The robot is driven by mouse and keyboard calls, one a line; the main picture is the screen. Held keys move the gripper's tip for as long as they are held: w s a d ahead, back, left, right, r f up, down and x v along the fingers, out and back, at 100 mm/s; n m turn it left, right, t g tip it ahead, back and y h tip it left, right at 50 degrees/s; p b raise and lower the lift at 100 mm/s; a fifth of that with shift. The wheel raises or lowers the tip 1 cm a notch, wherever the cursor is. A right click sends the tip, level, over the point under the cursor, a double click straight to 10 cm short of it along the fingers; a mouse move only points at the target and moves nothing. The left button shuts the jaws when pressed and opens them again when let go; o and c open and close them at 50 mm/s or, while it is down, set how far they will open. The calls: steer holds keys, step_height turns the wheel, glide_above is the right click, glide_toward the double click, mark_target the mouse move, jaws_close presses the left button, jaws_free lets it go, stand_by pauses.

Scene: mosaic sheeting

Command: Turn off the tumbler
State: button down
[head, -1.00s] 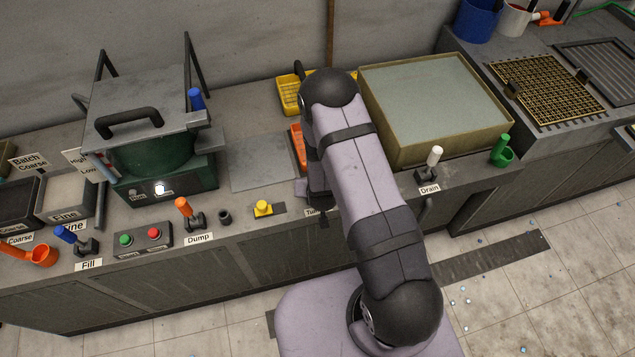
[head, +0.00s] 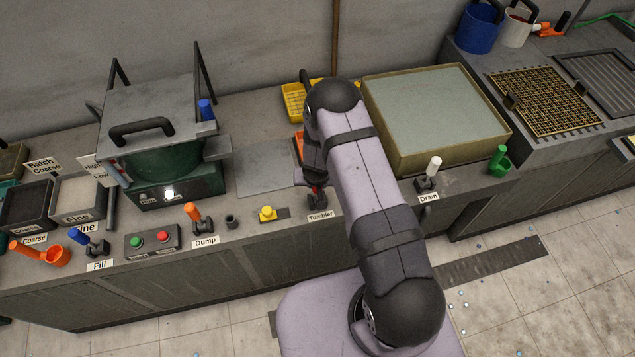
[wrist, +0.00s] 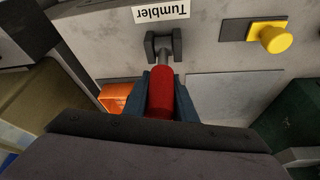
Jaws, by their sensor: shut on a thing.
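The tumbler switch is a lever with a red handle (wrist: 160,95) on a dark bracket (wrist: 163,44), beside a white "Tumbler" label (wrist: 161,12) that is upside down in the wrist view. My gripper (wrist: 161,88) is shut on the red handle, one jaw on each side of it. In the head view the label (head: 321,216) sits on the counter's front edge, and my gripper (head: 316,190) is just behind it. My arm hides most of the lever there. The green tumbler machine (head: 165,165) stands to the left with a lit round light (head: 169,194) on its front.
A yellow knob (head: 267,213) sits left of the lever. Further left are the orange Dump lever (head: 194,214), a green and red button box (head: 152,240) and the blue Fill lever (head: 79,238). The white Drain lever (head: 433,166) and a large tray (head: 400,165) are to the right.

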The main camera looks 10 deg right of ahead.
stand_by(0.3)
steer(key=c, duration=1.5)
jaws_free()
steer(key=shift+o, duration=0.2)
steer(key=shift+r, duration=0.1)
steer(key=shift+b+v, duration=0.6)
steer(key=shift+v, duration=2.95)
steer(key=shift+w+r, duration=0.1)
steer(key=w+r, duration=0.2)
steer(key=r, duration=0.1)
steer(key=shift+r+t+y, duration=0.15)
steer(key=shift+t+y, duration=0.15)
steer(key=s+a+r+n+g+y+b, duration=0.2)
steer(key=s+a+r, duration=0.1)
steer(key=s+r, duration=0.5)
steer(key=s+d+r+g+b, duration=0.1)
steer(key=s+r, duration=0.1)
steer(key=s, duration=0.6)
steer(key=s+d+r+n+g+h, duration=0.1)
steer(key=s+d+r+g, duration=0.1)
steer(key=s, duration=0.6)
steer(key=shift+s+d+r+b, duration=0.2)
steer(key=shift+s+r+b, duration=0.2)
steer(key=shift+r, duration=0.2)
